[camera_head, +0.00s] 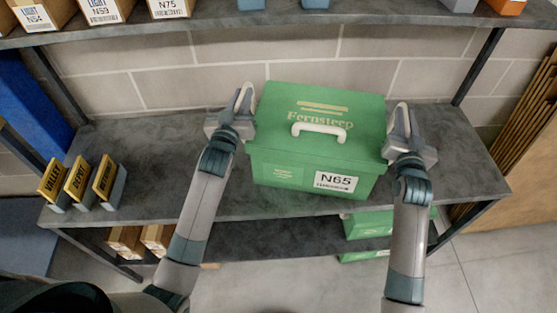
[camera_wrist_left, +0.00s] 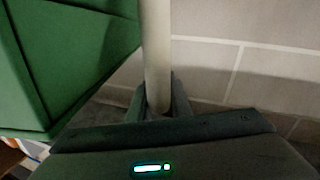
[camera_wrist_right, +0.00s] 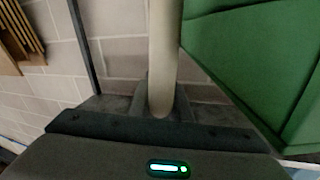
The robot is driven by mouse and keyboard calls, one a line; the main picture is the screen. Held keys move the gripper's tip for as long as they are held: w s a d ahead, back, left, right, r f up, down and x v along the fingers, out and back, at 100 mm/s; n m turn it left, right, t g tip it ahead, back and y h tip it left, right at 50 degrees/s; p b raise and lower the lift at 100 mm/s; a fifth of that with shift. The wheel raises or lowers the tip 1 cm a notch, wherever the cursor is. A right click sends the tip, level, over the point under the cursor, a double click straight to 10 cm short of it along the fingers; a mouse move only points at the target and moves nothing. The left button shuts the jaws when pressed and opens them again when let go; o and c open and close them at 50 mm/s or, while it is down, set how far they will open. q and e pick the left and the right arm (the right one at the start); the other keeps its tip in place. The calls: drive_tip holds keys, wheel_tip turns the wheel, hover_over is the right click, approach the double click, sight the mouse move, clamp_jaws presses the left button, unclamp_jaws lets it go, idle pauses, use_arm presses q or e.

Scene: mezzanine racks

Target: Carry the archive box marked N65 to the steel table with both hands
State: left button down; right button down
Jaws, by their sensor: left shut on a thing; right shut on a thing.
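The green archive box marked N65 (camera_head: 317,152) is upright at the middle shelf, its label facing me and a white handle on its lid. I cannot tell whether it touches the shelf. My left gripper (camera_head: 243,98) is at the box's left side, shut on a pale side handle, which fills the left wrist view (camera_wrist_left: 156,55) beside the green wall. My right gripper (camera_head: 402,118) is at the right side, shut on the matching pale handle, seen in the right wrist view (camera_wrist_right: 163,55). I see no steel table.
The grey shelf (camera_head: 160,145) has free room left of the box. Yellow-fronted binders (camera_head: 78,180) stand at its left end. An upper shelf (camera_head: 220,23) holds boxes, including N75 (camera_head: 170,8). More green boxes (camera_head: 370,225) are below. Rack posts (camera_head: 478,65) stand at the sides.

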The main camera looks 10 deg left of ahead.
use_arm(q)
drive_tip(key=c, duration=1.6)
unclamp_jaws()
use_arm(e)
drive_tip(key=c, duration=1.6)
unclamp_jaws()
use_arm(q)
drive_tip(key=shift+s, duration=0.15)
drive_tip(key=s, duration=1.2)
drive_tip(key=shift+a, duration=0.1)
drive_tip(key=shift+w, duration=0.1)
use_arm(e)
drive_tip(key=shift+s, duration=0.1)
drive_tip(key=s, duration=1.2)
